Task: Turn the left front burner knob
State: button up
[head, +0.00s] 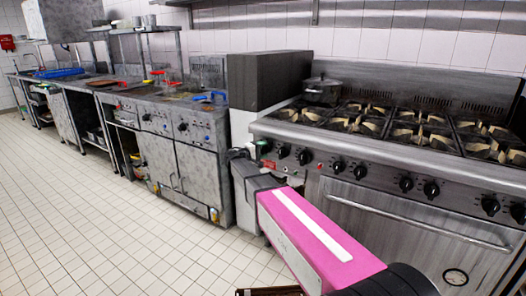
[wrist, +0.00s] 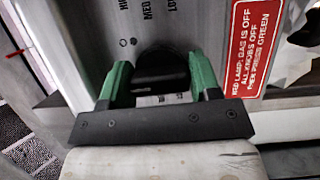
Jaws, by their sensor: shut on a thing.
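The black burner knob (wrist: 160,72) sits between my gripper's two green fingers in the wrist view. My gripper (wrist: 162,80) is shut on it, one finger on each side. Small HIGH, MED and LOW marks show on the steel panel beside the knob. In the head view my pink arm reaches to the left end of the range (head: 345,205), and my gripper (head: 243,156) is at the left of its front panel. The exact contact is hard to see there.
A red warning label (wrist: 257,45) is right of the knob in the wrist view. Other black knobs (head: 305,157) line the range front above an oven handle (head: 420,222). A lidded pot (head: 322,90) stands on the hob. Fryers (head: 180,150) stand left; the tiled floor is clear.

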jog(key=n+t+h, duration=0.1)
jog(key=n, duration=0.3)
jog(key=shift+n+t, duration=1)
jog(key=shift+n, duration=1.6)
jog(key=o, duration=0.9)
jog(key=shift+a, duration=0.1)
jog(key=v, duration=1)
jog(key=shift+s+a+f, duration=0.2)
jog(key=shift+s+f, duration=0.05)
jog(key=shift+f, duration=0.1)
